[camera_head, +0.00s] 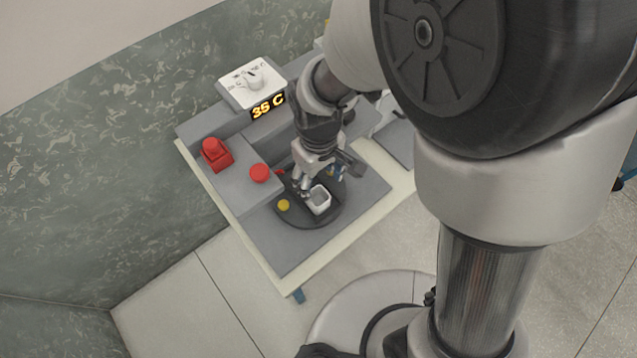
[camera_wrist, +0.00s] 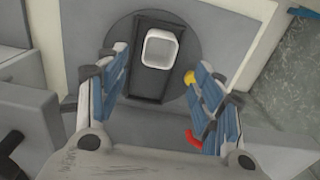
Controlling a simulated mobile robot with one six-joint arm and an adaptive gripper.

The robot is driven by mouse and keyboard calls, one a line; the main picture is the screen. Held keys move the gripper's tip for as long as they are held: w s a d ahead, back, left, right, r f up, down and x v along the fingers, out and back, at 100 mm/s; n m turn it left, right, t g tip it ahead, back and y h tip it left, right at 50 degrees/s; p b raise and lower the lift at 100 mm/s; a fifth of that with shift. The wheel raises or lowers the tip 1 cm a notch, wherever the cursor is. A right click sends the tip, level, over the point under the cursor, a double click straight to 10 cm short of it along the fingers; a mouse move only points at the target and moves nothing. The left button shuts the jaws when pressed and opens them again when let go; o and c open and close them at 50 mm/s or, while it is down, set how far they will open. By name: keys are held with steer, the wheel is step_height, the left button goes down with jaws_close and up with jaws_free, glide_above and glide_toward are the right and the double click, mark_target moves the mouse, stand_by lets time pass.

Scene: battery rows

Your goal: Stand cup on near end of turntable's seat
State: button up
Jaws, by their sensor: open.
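The white square cup (camera_head: 318,199) stands upright on the dark round turntable (camera_head: 291,217). In the wrist view the cup (camera_wrist: 160,48) stands at one end of the long dark seat (camera_wrist: 147,88) across the turntable (camera_wrist: 193,52); the rest of the seat is empty. My gripper (camera_wrist: 163,98) is open and empty, its blue-padded fingers apart, with the cup ahead of the fingertips and not between them. In the head view my gripper (camera_head: 312,186) is just above the turntable, close beside the cup, and hides part of the turntable.
A yellow knob (camera_head: 284,205) sits at the turntable's edge. A red round button (camera_head: 259,173) and a red block-shaped part (camera_head: 216,154) are on the raised grey ledge at left. A white dial box (camera_head: 252,84) and a "35 C" display (camera_head: 268,106) stand behind. The grey front tabletop (camera_head: 287,256) is clear.

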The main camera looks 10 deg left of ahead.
steer(key=d+r+m+t, duration=0.1)
steer(key=d+r+m, duration=0.1)
steer(key=d+r, duration=0.4)
steer(key=d+r+m+t, duration=0.15)
steer(key=d+r, duration=0.25)
steer(key=r, duration=0.4)
steer(key=s+d+r+m+t, duration=0.2)
steer(key=s+d+r+m, duration=0.4)
steer(key=s+d+r, duration=0.2)
steer(key=shift+s+d+p, duration=0.3)
steer(key=shift+s+d, duration=0.35)
steer(key=shift+d, duration=0.6)
steer(key=shift+m, duration=0.25)
